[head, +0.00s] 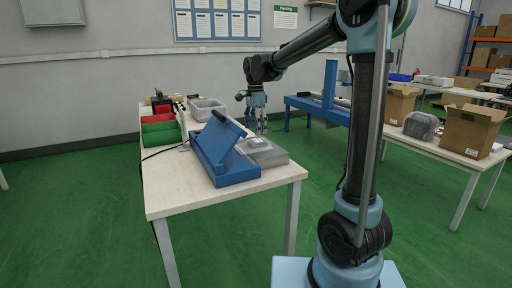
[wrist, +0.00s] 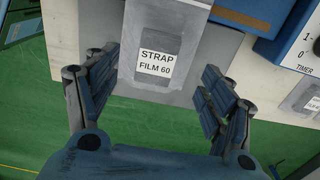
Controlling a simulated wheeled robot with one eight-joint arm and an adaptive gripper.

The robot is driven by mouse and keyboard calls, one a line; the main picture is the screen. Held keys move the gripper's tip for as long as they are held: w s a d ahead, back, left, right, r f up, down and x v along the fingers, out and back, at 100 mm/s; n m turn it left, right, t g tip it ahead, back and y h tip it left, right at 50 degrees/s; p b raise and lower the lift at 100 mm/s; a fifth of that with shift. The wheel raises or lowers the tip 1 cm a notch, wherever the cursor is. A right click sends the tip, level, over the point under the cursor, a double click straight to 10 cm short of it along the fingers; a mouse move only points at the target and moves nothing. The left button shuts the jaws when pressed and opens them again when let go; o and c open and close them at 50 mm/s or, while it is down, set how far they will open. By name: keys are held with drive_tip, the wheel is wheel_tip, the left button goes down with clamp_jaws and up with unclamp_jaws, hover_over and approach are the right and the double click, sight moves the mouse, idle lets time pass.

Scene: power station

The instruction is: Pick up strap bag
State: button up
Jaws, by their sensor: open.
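The strap bag (wrist: 142,32) is a grey, flat-looking packet with a white label reading STRAP FILM 60. It lies on a grey surface at the top middle of the wrist view. In the head view a small pale packet (head: 258,144), seemingly this bag, lies on a grey tray (head: 276,158) at the table's right edge. My gripper (wrist: 158,70) is open and empty, with its fingers on either side of the label in the picture. In the head view my gripper (head: 262,128) points down just above the tray. I cannot tell whether it touches the bag.
A blue heat sealer (head: 225,155) stands close left of the tray; its timer panel (wrist: 308,45) shows at right in the wrist view. Another labelled grey packet (wrist: 300,92) lies near it. A clear bin (head: 207,108) and green and red bins (head: 160,130) stand farther back.

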sight(256, 141)
drive_tip(key=shift+s+d+f, duration=0.1)
drive_tip(key=shift+d+f, duration=0.05)
drive_tip(key=shift+f, duration=2.6)
drive_tip(key=shift+c, duration=0.2)
drive_tip(key=c, duration=1.2)
drive_tip(key=shift+r, duration=0.15)
